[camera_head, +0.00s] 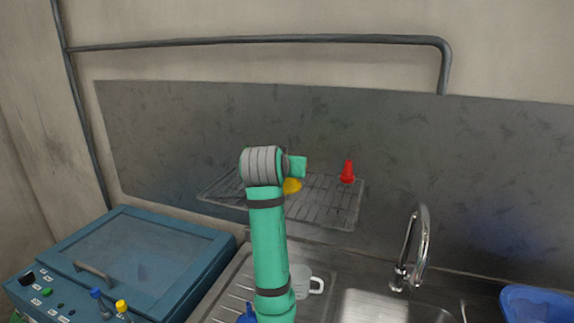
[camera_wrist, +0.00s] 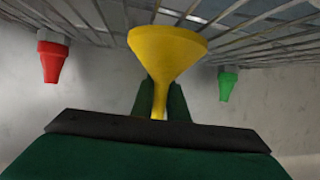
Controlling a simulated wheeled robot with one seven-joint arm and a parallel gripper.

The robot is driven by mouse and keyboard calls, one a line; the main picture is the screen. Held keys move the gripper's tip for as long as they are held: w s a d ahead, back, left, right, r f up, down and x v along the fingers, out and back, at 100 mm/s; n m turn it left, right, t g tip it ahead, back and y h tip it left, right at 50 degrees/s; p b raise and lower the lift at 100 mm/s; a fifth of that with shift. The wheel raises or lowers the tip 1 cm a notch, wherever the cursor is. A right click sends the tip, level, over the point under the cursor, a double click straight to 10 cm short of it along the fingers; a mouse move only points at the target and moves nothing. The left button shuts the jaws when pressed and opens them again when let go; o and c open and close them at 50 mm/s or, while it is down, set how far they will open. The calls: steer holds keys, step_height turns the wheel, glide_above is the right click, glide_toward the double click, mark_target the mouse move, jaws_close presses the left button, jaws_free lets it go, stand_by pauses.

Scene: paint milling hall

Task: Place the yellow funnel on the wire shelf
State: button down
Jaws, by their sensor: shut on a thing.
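The yellow funnel (camera_wrist: 167,52) is in the middle of the wrist view, its narrow spout between the fingers of my gripper (camera_wrist: 160,98), which is shut on it. The wrist picture looks upside down, so the wide mouth points down toward the wire shelf (camera_wrist: 265,28). In the head view the funnel (camera_head: 292,186) shows as a small yellow patch beside my arm, over the middle of the wire shelf (camera_head: 335,207). My arm hides the rest of it and the fingers. I cannot tell whether its rim touches the wires.
A red funnel-like piece (camera_head: 347,172) stands on the shelf to the right. A green one (camera_wrist: 228,85) shows in the wrist view.

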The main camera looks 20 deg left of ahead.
steer(key=shift+f, duration=0.1)
steer(key=c, duration=1.7)
jaws_free()
steer(key=shift+c, duration=0.2)
steer(key=shift+r, duration=0.2)
steer(key=v, duration=1.2)
steer(key=shift+d+f, duration=0.1)
steer(key=shift+f, duration=0.05)
